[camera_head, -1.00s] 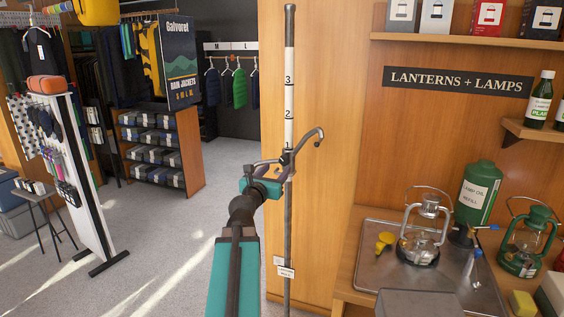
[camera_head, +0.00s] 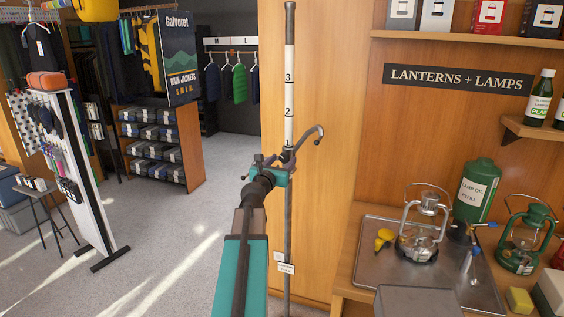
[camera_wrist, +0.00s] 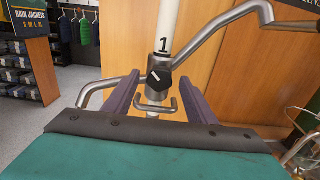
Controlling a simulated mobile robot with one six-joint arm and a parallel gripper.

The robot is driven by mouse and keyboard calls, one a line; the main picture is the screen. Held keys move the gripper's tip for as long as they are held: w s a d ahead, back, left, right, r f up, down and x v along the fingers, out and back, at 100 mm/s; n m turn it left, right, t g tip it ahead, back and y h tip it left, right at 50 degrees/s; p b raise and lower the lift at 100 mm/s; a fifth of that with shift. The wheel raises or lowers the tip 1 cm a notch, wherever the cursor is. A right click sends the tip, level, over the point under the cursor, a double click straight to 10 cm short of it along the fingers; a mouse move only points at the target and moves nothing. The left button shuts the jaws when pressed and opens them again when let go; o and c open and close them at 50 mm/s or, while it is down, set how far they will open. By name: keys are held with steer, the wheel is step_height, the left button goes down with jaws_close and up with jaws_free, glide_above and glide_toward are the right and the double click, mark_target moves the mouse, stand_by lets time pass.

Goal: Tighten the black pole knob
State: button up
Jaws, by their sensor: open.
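The fingers appear apart from the knob. In the head view my gripper (camera_head: 276,160) overlaps the collar and hides the knob.
A small tag (camera_head: 286,268) hangs on the lower pole. A wooden panel (camera_head: 325,220) stands close behind it. To the right, a metal tray (camera_head: 380,267) holds a clear lantern (camera_head: 421,235); a green lantern (camera_head: 523,245) stands beyond. Open floor (camera_head: 170,240) lies to the left.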

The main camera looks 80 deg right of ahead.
steer(key=c, duration=1)
steer(key=shift+c, duration=0.2)
steer(key=shift+m+b, duration=0.5)
steer(key=m+b, duration=0.3)
steer(key=shift+f+m, duration=0.15)
steer(key=shift+m, duration=0.15)
steer(key=m+b, duration=0.4)
steer(key=shift+m, duration=0.3)
steer(key=m+b, duration=0.4)
steer(key=shift+f+m, duration=0.1)
steer(key=shift+m, duration=0.2)
steer(key=m+b, duration=0.4)
steer(key=shift+r, duration=0.2)
